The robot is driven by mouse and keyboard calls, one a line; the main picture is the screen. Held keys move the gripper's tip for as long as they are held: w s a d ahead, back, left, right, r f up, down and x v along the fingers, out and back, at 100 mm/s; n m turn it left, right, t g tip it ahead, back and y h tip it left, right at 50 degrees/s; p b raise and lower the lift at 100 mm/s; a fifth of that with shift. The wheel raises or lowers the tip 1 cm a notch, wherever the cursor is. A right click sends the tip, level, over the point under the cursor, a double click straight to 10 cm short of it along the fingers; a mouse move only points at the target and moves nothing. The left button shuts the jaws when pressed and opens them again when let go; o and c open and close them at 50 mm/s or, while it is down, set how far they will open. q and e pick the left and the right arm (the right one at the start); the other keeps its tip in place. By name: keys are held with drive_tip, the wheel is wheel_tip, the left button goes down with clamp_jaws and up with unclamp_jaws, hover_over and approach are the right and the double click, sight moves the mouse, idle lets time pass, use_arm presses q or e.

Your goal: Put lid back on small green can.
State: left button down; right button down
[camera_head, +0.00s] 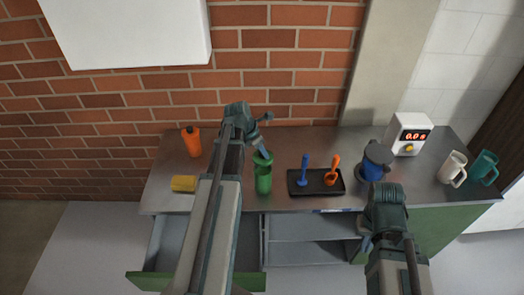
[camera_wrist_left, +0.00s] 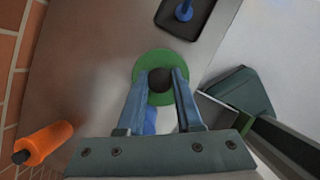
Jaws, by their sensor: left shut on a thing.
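The small green can (camera_head: 263,181) stands upright on the grey counter, near the middle. My left gripper (camera_head: 262,151) is right above its top, pointing down. In the left wrist view, its two blue-grey fingers (camera_wrist_left: 161,84) are shut on the dark knob of a round green lid (camera_wrist_left: 156,58). The lid hides the can's mouth, and I cannot tell whether it touches the rim. My right gripper (camera_head: 366,243) hangs in front of the counter's front edge at the right, away from the can. Its jaws are too small and turned to read.
An orange bottle (camera_head: 191,142) and a yellow cylinder (camera_head: 184,183) are left of the can. A black tray (camera_head: 318,190) with blue and orange tools is close on its right. A drawer (camera_head: 160,262) is open below.

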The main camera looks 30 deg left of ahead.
sight(259, 157)
use_arm(q)
drive_tip(key=shift+f+b, duration=2.45)
drive_tip(key=shift+f, duration=0.3)
drive_tip(key=shift+f, duration=0.15)
drive_tip(key=c, duration=0.5)
unclamp_jaws()
drive_tip(key=shift+o, duration=0.3)
drive_tip(key=o, duration=0.4)
